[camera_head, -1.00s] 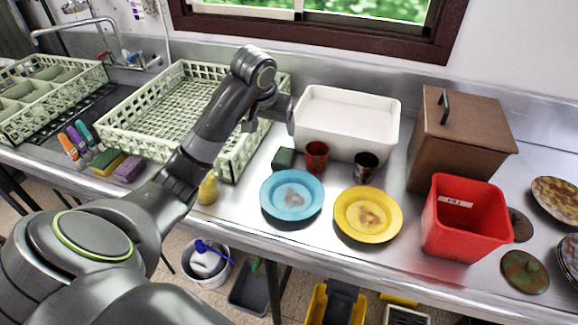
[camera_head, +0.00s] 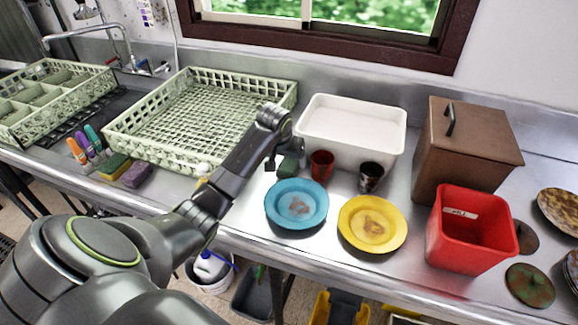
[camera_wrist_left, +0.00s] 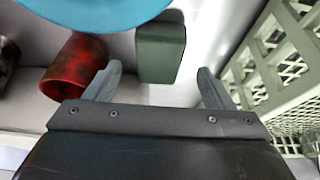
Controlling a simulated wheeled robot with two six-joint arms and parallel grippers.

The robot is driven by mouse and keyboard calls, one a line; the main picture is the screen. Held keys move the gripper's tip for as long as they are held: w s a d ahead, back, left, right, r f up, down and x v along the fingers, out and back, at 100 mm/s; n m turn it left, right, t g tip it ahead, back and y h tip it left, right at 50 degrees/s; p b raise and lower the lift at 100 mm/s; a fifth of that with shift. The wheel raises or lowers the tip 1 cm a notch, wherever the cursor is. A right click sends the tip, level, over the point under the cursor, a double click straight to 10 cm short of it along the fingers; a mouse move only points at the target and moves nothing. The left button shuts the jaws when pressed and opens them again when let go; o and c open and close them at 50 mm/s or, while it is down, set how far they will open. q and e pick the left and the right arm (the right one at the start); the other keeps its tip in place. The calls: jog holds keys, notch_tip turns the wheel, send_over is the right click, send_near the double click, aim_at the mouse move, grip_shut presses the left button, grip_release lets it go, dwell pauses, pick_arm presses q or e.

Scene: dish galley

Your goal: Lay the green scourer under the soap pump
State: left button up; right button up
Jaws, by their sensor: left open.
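The green scourer (camera_head: 288,168) is a small dark green block on the steel counter, behind the blue plate and left of the red cup. My left gripper (camera_head: 283,159) hangs over it and partly hides it. In the left wrist view the scourer (camera_wrist_left: 161,52) lies just beyond and between the two open fingertips (camera_wrist_left: 158,72), with no visible grip on it. What looks like the soap pump (camera_head: 203,169), a white top over a yellow body, stands at the front of the rack, mostly hidden by my left arm. My right gripper is not in view.
A blue plate (camera_head: 296,205), red cup (camera_head: 321,164) and dark cup (camera_head: 371,177) stand close to the scourer. A white tub (camera_head: 352,130) is behind, a green rack (camera_head: 150,155) left. The red cup (camera_wrist_left: 75,65) is beside one finger in the wrist view.

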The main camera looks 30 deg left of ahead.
aim_at(289, 164)
pick_arm(q)
jog(key=shift+x, duration=1.9)
jog(key=shift+d, duration=0.15)
jog(key=shift+s, duration=0.1)
jog(key=c, duration=1.1)
jog(key=shift+r, duration=0.1)
notch_tip(289, 164, up, 18)
jog(key=shift+f+b, duration=0.1)
jog(key=shift+b, duration=1.05)
